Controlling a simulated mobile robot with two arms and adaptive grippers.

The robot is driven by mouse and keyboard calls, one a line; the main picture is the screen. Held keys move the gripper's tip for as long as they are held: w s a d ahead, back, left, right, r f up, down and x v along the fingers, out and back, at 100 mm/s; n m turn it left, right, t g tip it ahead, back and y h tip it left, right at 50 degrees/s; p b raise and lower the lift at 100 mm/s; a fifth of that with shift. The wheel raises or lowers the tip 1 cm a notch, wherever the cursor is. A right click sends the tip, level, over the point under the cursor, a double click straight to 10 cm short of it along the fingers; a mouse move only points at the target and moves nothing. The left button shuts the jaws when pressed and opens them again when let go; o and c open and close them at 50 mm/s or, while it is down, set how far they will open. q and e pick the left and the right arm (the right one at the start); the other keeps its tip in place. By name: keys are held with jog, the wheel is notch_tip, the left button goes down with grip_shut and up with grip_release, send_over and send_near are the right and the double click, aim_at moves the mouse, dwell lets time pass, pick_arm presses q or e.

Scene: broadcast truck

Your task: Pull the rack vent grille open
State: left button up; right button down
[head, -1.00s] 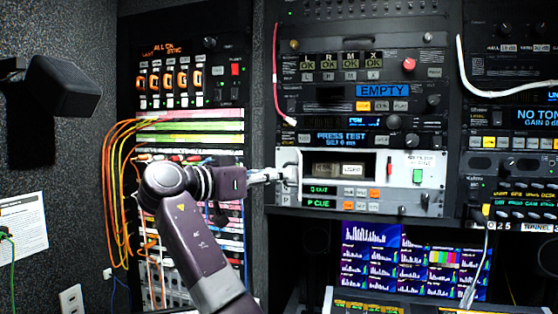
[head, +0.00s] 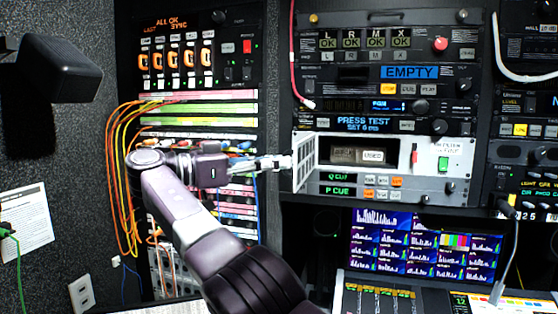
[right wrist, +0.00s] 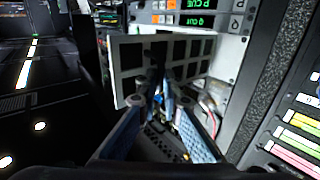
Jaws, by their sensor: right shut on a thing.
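The rack vent grille (head: 305,160) is a small pale panel with slots on the white rack unit (head: 430,155). It stands swung out at an angle from the unit's left part. My right gripper (head: 284,163) is shut on the grille's outer left side. In the right wrist view the grille (right wrist: 131,72) shows as a pale plate with dark square openings, and my right gripper's fingertips (right wrist: 158,92) close on its lower part. The fingers hide the exact contact. My left gripper is in no view.
Orange and yellow cables (head: 117,180) hang left of the patch rows behind my right arm. A monitor (head: 425,248) and a console (head: 400,298) sit below the rack. A dark box-like fixture (head: 65,70) juts from the left wall.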

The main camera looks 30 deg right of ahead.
jog(key=shift+d+r, duration=0.3)
jog(key=shift+r, duration=0.05)
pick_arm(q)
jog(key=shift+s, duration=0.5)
pick_arm(e)
jog(key=c, duration=2.3)
grip_release()
jog(key=shift+w+d, duration=0.1)
jog(key=shift+d, duration=0.05)
jog(key=shift+c, duration=0.2)
jog(key=shift+o, duration=1.2)
jog(key=shift+w+d+f, duration=0.15)
jog(key=shift+d+f, duration=0.05)
jog(key=shift+d, duration=0.05)
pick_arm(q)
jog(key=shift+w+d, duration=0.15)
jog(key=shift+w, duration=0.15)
pick_arm(e)
jog(key=shift+d+f, duration=0.2)
jog(key=shift+w+a, duration=0.15)
jog(key=shift+a, duration=0.05)
jog(key=shift+f, duration=0.1)
